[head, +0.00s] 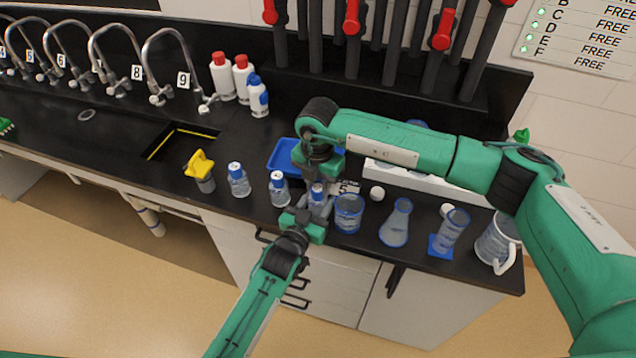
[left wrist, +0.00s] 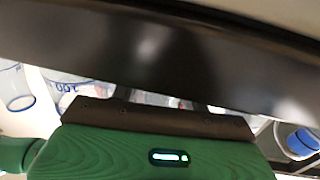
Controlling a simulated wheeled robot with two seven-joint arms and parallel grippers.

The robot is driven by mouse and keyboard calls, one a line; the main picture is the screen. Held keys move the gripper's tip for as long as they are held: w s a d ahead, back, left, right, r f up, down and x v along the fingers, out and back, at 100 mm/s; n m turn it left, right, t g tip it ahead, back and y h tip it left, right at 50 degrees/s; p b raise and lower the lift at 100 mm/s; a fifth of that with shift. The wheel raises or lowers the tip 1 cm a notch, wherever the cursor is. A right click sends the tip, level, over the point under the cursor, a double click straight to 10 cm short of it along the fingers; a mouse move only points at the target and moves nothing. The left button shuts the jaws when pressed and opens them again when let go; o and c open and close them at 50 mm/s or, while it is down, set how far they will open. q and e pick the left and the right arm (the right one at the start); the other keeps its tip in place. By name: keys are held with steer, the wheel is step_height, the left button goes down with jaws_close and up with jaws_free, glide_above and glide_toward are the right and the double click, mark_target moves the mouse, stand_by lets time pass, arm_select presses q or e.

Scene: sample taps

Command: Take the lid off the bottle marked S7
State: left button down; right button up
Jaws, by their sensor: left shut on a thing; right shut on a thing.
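My left gripper (head: 309,217) is shut on this bottle's body from the front. No mark S7 is readable. In the left wrist view, my gripper's green body and a dark shape hide the held bottle.
A blue tray (head: 283,156) lies behind the bottles. A beaker (head: 348,213), a flask (head: 396,223), a cylinder (head: 449,232) and a jug (head: 496,243) stand to the right. A sink (head: 181,141) and a yellow-topped container (head: 201,171) are to the left.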

steer(key=n, duration=0.6)
steer(key=shift+n, duration=0.3)
steer(key=n, duration=1.3)
steer(key=shift+r, duration=0.1)
steer(key=n, duration=0.4)
steer(key=shift+n, duration=0.3)
steer(key=n, duration=0.9)
steer(key=shift+n, duration=0.3)
steer(key=n, duration=1.8)
steer(key=shift+n, duration=0.3)
